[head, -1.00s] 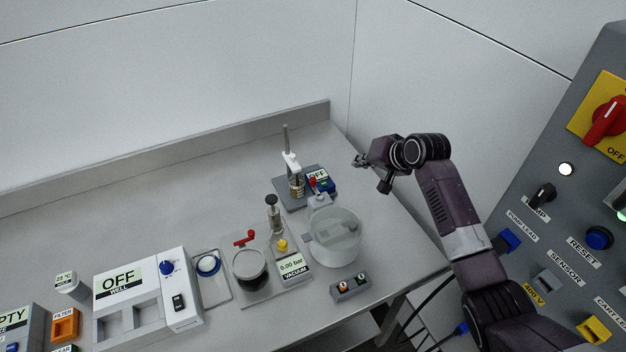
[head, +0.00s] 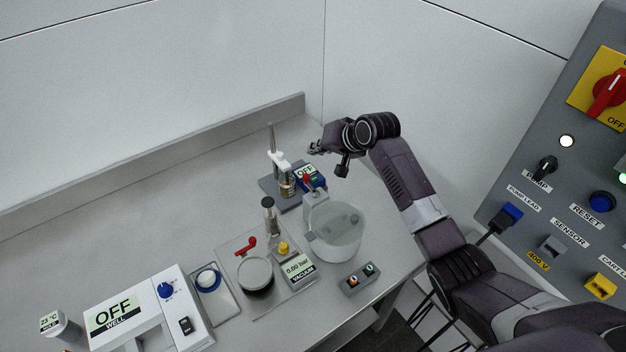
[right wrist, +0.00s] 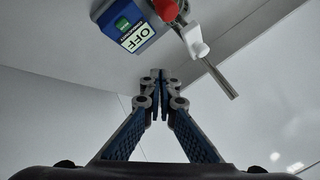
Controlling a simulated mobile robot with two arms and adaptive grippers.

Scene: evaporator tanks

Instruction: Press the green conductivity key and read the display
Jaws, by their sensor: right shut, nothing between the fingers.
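The blue conductivity meter (head: 311,177) stands near the back right of the bench, its display (head: 306,171) reading OFF. In the right wrist view the meter (right wrist: 112,36) is at the top, left of centre. The OFF display (right wrist: 138,36) and the green key (right wrist: 123,23) beside it show there. My right gripper (head: 314,149) is shut and empty, just behind and above the meter in the head view. Its fingertips (right wrist: 156,75) appear apart from the meter. My left gripper is not in view.
A stand with a white clamp (head: 278,160) is left of the meter. A clear vessel (head: 335,232) stands in front of it. The vacuum display (head: 298,268) reads 0.00 bar. The wall is close behind; a grey control panel (head: 575,170) is at right.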

